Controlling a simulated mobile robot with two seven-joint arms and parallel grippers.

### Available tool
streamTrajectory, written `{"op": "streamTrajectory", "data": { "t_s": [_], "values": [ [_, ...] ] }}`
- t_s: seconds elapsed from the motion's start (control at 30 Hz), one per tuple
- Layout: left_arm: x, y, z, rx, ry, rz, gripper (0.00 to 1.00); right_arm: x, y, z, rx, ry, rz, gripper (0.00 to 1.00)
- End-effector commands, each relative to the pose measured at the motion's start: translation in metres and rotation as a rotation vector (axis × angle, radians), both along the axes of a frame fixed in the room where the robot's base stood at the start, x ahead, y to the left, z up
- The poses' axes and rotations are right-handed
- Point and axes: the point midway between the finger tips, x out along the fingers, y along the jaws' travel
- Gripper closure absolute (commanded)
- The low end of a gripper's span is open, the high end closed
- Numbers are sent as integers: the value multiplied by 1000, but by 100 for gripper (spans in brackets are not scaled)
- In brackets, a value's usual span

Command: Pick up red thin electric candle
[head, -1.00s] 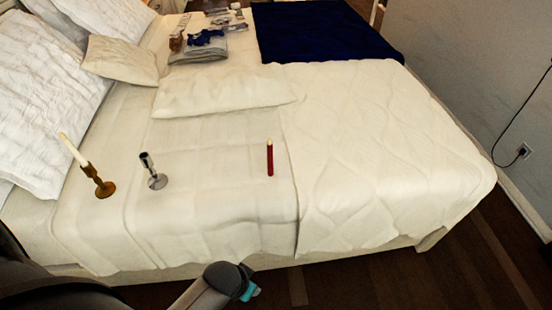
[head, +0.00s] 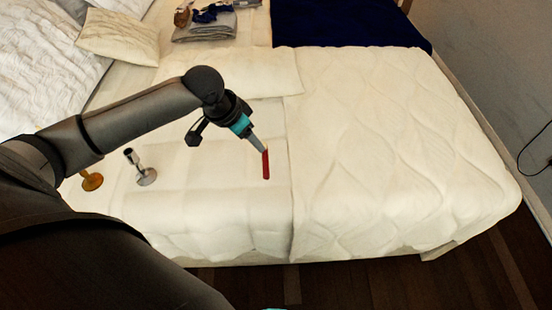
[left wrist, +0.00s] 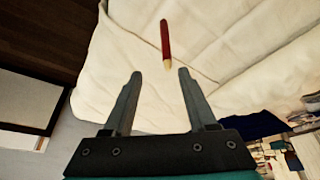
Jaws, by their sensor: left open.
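The red thin electric candle (head: 266,166) stands or lies on the white bedding, left of the quilt's edge; I cannot tell which. In the left wrist view the red candle (left wrist: 165,42), with a pale tip, is beyond the fingertips and between their lines. My left gripper (head: 259,147) is close to the candle's upper end in the head view. In the left wrist view the left gripper (left wrist: 160,73) has its fingers spread wide, with nothing between them.
A silver candle holder (head: 146,176) and a brass one (head: 92,181), partly behind my arm, stand left on the bed. Pillows (head: 117,36) and folded clothes (head: 205,26) lie farther back. The white quilt (head: 400,150) on the right is clear.

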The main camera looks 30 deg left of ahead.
Motion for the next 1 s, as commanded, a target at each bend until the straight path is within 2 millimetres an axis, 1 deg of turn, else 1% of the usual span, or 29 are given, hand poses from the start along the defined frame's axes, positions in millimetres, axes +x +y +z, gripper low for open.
{"op": "streamTrajectory", "data": {
  "t_s": [0.03,0.17,0.27,0.4,0.5,0.6,0.7,0.87,1.0],
  "values": [
    [2,4,-5,3,-1,6,42,-1,-1,-7,-1,2,-1,24],
    [5,5,-10,-1,-2,12,42,-18,-4,-11,-7,27,-3,24],
    [10,3,-23,-4,-2,14,42,-32,-7,-17,-11,50,-2,24],
    [22,-1,-53,-4,-1,14,42,-42,-9,-27,-13,67,-2,24],
    [30,-3,-72,-3,-2,13,42,-42,-9,-34,-14,66,-2,24],
    [35,-4,-86,-3,-2,12,42,-38,-9,-39,-13,62,-2,24],
    [39,-5,-94,-1,-3,12,42,-33,-8,-41,-12,53,-2,24],
    [42,-6,-102,0,-3,10,42,-29,-8,-44,-12,45,-2,24],
    [50,-6,-121,-2,-3,13,42,-29,-8,-55,-11,44,-2,24]
  ]
}}
